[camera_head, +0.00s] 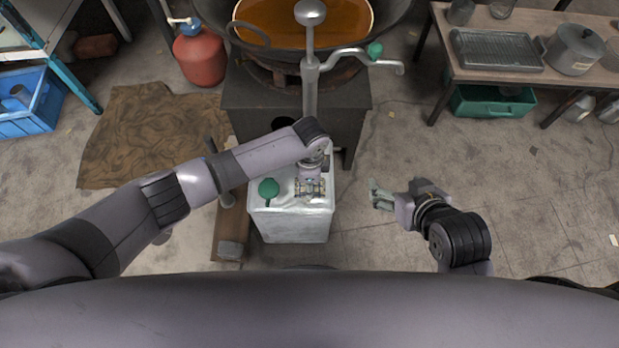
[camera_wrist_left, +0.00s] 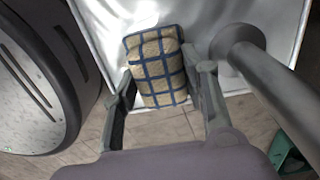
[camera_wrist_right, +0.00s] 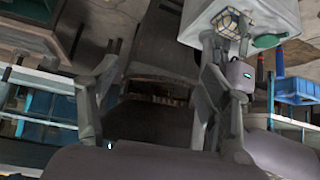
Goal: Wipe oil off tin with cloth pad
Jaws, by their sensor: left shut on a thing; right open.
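The tin (camera_head: 290,224) is a pale metal square can with a green cap (camera_head: 268,187) on its top, standing upright on the floor at the middle of the head view. My left gripper (camera_head: 310,187) is over the right part of its top. In the left wrist view, my left gripper is shut on the cloth pad (camera_wrist_left: 157,66), tan with blue checks. The pad lies against the tin's shiny surface (camera_wrist_left: 110,25); firm contact is unclear. The pad (camera_wrist_right: 231,22) also shows in the right wrist view. My right gripper (camera_head: 376,194) is open and empty, right of the tin. No oil can be made out.
A wooden board (camera_head: 231,225) lies left of the tin.

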